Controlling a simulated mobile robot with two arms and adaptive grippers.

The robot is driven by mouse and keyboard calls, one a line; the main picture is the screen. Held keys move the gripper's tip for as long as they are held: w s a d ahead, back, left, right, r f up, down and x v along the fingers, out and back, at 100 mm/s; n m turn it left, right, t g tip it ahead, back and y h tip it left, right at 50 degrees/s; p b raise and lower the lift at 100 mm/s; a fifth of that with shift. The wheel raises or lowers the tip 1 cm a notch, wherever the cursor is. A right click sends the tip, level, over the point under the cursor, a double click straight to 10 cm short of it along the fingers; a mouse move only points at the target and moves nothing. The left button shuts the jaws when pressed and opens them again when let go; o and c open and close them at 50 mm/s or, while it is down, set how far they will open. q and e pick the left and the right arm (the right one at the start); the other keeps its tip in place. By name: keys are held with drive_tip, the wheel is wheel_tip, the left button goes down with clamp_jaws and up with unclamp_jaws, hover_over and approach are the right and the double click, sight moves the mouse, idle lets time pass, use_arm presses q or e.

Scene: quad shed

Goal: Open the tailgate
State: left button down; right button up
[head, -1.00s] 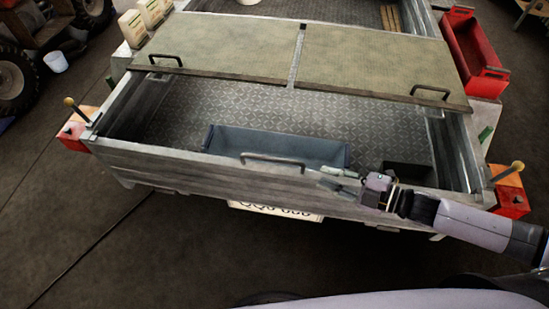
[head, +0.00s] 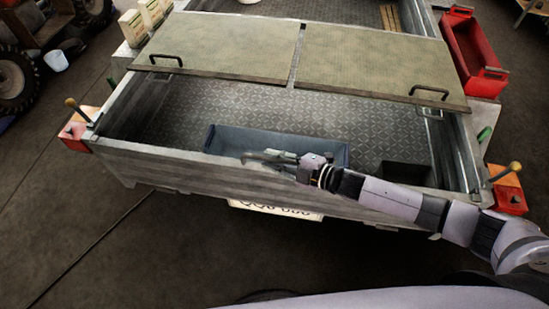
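The tailgate (head: 180,177) is the grey rear wall of the trailer. It stands upright, closing the rear of the cargo bed. A lever with a yellow knob (head: 71,103) sticks out at its left corner, and another yellow-knobbed lever (head: 515,167) at its right corner. My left gripper is not in view.
A blue-grey bin (head: 225,138) lies in the bed just behind the tailgate. Two olive lid panels (head: 375,62) cover the bed's middle. A red crate (head: 475,50) is at the right side. The floor (head: 120,255) behind the trailer is clear.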

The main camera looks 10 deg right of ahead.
drive_tip(key=shift+c, duration=0.4)
clamp_jaws()
idle(0.4)
